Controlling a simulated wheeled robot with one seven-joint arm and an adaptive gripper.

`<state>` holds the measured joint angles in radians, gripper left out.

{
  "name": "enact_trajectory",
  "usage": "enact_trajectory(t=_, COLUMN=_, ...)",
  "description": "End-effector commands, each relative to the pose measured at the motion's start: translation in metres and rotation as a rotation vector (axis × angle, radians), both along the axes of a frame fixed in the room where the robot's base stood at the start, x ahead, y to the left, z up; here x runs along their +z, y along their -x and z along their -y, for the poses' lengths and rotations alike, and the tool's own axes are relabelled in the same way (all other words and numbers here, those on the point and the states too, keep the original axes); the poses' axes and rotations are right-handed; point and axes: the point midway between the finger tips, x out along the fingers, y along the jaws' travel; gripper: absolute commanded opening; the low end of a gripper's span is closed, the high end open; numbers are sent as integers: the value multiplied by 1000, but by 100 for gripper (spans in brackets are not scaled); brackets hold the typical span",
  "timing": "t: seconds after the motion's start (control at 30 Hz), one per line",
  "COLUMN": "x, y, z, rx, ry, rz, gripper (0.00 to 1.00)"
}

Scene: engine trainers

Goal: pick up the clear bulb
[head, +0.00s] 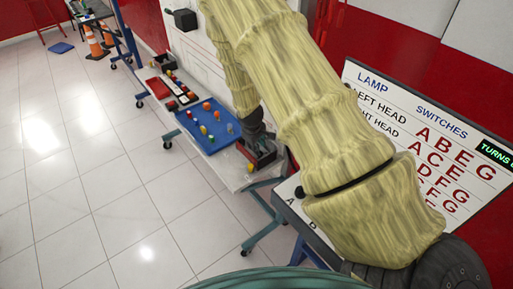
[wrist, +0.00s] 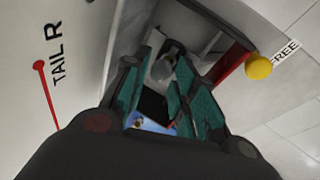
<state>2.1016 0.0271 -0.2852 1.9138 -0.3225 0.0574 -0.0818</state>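My gripper (head: 257,140) is at the lower right end of the bench, over or beside a small dark box with a reddish edge (head: 264,160). In the wrist view my gripper (wrist: 165,92) has its two teal-padded fingers apart, with a gap between them. A pale grey, rounded thing (wrist: 162,68), perhaps the clear bulb, shows beyond the gap; I cannot tell whether it touches a finger. A small greyish bulb (head: 229,128) lies at the right side of the blue tray (head: 190,117); it is too small to tell if it is clear.
Several coloured bulbs lie in the blue tray. A yellow ball (wrist: 258,67) sits beside a red edge, near a "FREE" label. A white panel (wrist: 45,110) marked "TAIL R" is close on the left. A lamp-switch board (head: 430,150) stands at right.

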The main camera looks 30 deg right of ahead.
Motion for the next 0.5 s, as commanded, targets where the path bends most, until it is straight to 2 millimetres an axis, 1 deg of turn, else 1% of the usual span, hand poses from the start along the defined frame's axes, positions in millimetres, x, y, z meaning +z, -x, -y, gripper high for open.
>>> enact_trajectory(t=0.2, x=-12, y=-3, z=3, rx=0, ry=0, rz=0, gripper=27)
enact_trajectory(t=0.47, x=-14, y=-3, z=3, rx=0, ry=0, rz=0, gripper=27)
enact_trajectory(t=0.5, x=-14, y=-3, z=3, rx=0, ry=0, rz=0, gripper=25)
